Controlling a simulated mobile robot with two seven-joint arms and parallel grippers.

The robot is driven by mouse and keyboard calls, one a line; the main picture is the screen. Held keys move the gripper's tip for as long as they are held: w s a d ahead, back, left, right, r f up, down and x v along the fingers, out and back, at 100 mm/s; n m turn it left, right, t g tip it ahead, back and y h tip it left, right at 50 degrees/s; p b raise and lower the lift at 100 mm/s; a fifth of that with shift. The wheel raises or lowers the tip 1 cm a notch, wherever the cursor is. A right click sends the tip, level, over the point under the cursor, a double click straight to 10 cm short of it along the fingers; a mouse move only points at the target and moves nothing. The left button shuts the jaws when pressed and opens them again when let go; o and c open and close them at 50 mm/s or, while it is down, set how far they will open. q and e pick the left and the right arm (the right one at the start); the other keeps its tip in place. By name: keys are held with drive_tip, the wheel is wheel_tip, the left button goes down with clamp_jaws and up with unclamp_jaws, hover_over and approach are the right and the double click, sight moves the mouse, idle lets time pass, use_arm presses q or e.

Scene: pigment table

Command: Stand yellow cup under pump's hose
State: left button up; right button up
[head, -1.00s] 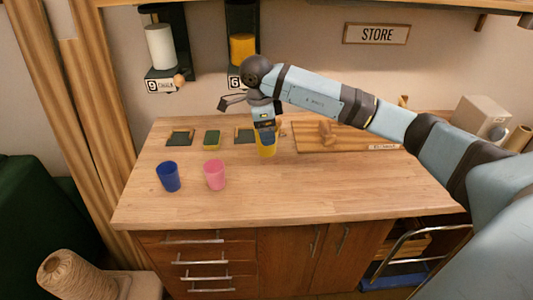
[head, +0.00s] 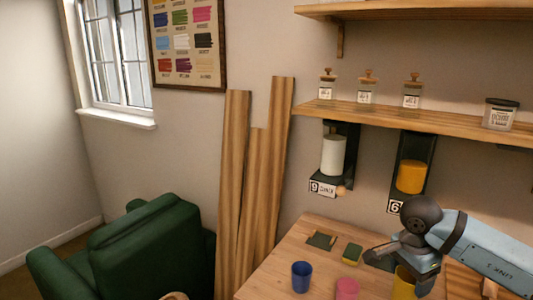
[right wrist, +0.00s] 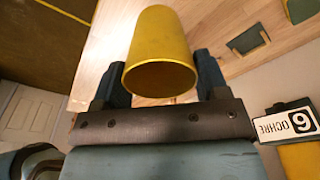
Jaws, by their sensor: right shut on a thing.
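My right gripper (head: 424,274) is shut on the yellow cup (head: 403,284) near the right bottom of the head view. The gripper covers part of the cup, and the frame edge cuts it. In the right wrist view the yellow cup (right wrist: 160,55) sits between the two fingers (right wrist: 160,82), its open rim toward the camera. I cannot tell whether its base touches the table. No pump with a hose can be made out in these views. My left gripper is not in view.
A blue cup (head: 301,277) and a pink cup (head: 346,289) stand on the wooden table (head: 273,277). Chalk (head: 333,157) and ochre (head: 411,178) dispensers hang on the wall behind. A shelf (head: 376,112) with jars is above them. A green armchair (head: 150,250) stands at left.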

drive_tip(key=s+a+f+n+p, duration=0.1)
drive_tip(key=s+a+n, duration=0.2)
drive_tip(key=n, duration=0.4)
drive_tip(key=s+a+f+n+t+y+p, duration=0.1)
drive_tip(key=s+a+f+n+p, duration=0.1)
drive_tip(key=s+a+n, duration=0.2)
drive_tip(key=shift+s+a+f+n+t, duration=0.15)
drive_tip(key=shift+s+a+n+t, duration=0.2)
drive_tip(key=shift+n, duration=1.55)
